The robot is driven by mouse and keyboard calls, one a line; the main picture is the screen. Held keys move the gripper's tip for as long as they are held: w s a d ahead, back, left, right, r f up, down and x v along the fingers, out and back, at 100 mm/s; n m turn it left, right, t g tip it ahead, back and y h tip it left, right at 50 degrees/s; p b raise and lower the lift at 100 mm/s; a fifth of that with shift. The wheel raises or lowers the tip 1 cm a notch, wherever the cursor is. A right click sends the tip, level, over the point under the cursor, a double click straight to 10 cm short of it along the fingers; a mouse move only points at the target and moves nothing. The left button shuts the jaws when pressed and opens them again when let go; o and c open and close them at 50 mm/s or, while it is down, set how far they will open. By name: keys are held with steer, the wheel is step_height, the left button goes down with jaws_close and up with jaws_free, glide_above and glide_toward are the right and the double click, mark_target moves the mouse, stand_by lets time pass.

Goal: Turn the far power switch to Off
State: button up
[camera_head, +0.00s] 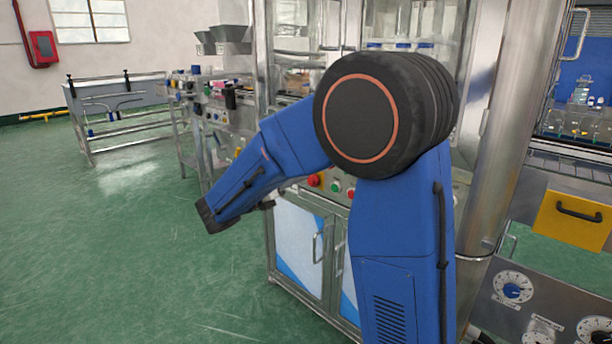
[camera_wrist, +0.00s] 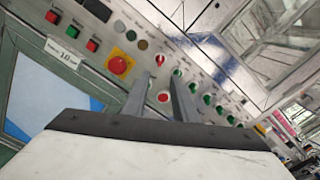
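A control panel with a row of buttons and knobs fills the upper part of the wrist view. My gripper (camera_wrist: 162,78) points at it, its two grey fingers apart with a gap between them. A small red switch (camera_wrist: 160,59) on the panel shows just beyond the fingertips. A red round button (camera_wrist: 163,97) shows between the fingers. I cannot tell which control is the far power switch, nor its setting. No contact is clear. In the head view my blue arm hides part of the panel, and the gripper fingers cannot be made out.
A yellow-ringed red emergency button (camera_wrist: 120,65) sits left of the fingers. Several green buttons (camera_wrist: 208,100) run down to the right. In the head view, a cabinet with white and blue doors (camera_head: 299,243) stands below the panel. Green floor (camera_head: 130,260) is open at left.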

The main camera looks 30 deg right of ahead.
steer(key=shift+v, duration=1.7)
steer(key=s+d+f+m+g+y, duration=0.35)
steer(key=s+m, duration=0.25)
steer(key=s, duration=0.4)
steer(key=s+d+f+m+g+y, duration=0.2)
steer(key=s+d+m+y, duration=0.3)
steer(key=s, duration=0.4)
steer(key=s+a+f+m+t+y, duration=0.2)
steer(key=s+a+m+y, duration=0.2)
steer(key=s+m, duration=0.3)
steer(key=s+a+f+m+t+y, duration=0.2)
steer(key=s+a+f+m+y, duration=0.1)
steer(key=s+a+m, duration=0.3)
steer(key=shift+s+a+f+m+y, duration=0.3)
steer(key=shift+s+m+y, duration=0.65)
steer(key=shift+m, duration=1.15)
steer(key=shift+s, duration=0.15)
